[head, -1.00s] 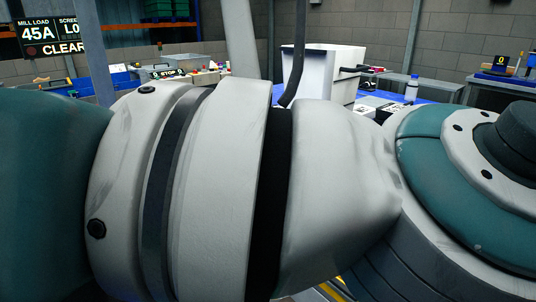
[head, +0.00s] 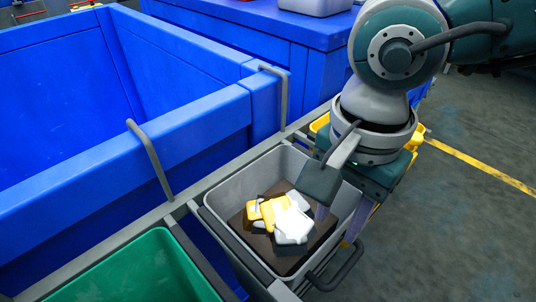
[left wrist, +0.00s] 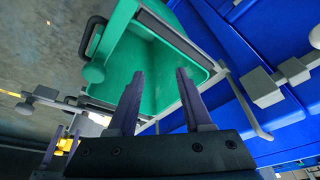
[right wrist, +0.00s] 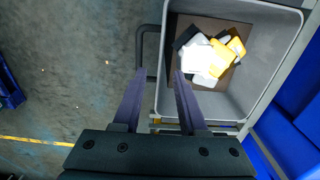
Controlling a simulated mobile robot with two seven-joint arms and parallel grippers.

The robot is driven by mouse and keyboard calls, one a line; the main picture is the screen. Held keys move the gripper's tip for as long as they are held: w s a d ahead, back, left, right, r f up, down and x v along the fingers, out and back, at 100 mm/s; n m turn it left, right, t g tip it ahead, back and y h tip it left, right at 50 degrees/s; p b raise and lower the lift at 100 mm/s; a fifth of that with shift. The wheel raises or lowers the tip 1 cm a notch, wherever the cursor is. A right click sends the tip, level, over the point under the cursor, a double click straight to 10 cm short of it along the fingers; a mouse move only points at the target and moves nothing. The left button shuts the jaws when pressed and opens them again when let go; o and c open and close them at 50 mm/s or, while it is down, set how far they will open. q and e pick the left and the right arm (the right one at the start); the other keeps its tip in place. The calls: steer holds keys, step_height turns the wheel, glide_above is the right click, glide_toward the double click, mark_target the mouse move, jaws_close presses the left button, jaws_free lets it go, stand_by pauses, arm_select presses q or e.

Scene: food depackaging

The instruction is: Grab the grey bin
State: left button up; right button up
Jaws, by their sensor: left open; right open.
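The grey bin (head: 252,178) hangs in a rail frame in the head view, holding white, yellow and black pieces on a brown bottom. It also shows in the right wrist view (right wrist: 272,70). Its dark handle (head: 340,272) is on the outer side and also shows in the right wrist view (right wrist: 139,48). My right gripper (head: 342,212) is open at the bin's outer side. In the right wrist view its fingertips (right wrist: 159,72) lie near the handle's end and the bin rim; contact cannot be told. My left gripper (left wrist: 160,73) is open and empty before a green bin.
The green bin (head: 145,270) hangs beside the grey one and also shows in the left wrist view (left wrist: 152,62). A big blue container (head: 120,150) stands behind the rail. A yellow bin (head: 320,124) is partly hidden behind my arm.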

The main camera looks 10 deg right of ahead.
mark_target(331, 237)
steer(key=shift+f+b, duration=0.35)
steer(key=shift+f, duration=2.25)
steer(key=shift+f+b, duration=0.25)
steer(key=shift+b, duration=0.1)
steer(key=shift+c, duration=0.4)
jaws_close()
